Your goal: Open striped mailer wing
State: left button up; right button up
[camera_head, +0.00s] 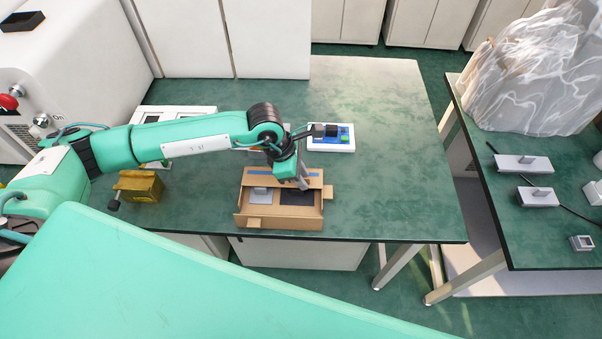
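A brown cardboard mailer (281,223) lies on the green table near its front edge. Its top stands open, with a blue stripe along the back part, and a grey piece and a dark piece show inside. A small cardboard flap sticks out at its right side. My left gripper (302,185) points down over the right back part of the mailer. Its fingers are too small to show whether they are open or touch the cardboard. The arm hides part of the mailer's back edge. My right gripper is out of view.
A yellow-brown block with a black knob (140,187) stands left of the mailer. A white tray with blue and dark parts (331,147) lies behind it. The table (400,190) is clear to the right. A second table (550,235) holds small grey devices.

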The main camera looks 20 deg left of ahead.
pick_arm(q)
jog(key=shift+c, duration=0.4)
jog(key=c, duration=0.4)
grip_shut()
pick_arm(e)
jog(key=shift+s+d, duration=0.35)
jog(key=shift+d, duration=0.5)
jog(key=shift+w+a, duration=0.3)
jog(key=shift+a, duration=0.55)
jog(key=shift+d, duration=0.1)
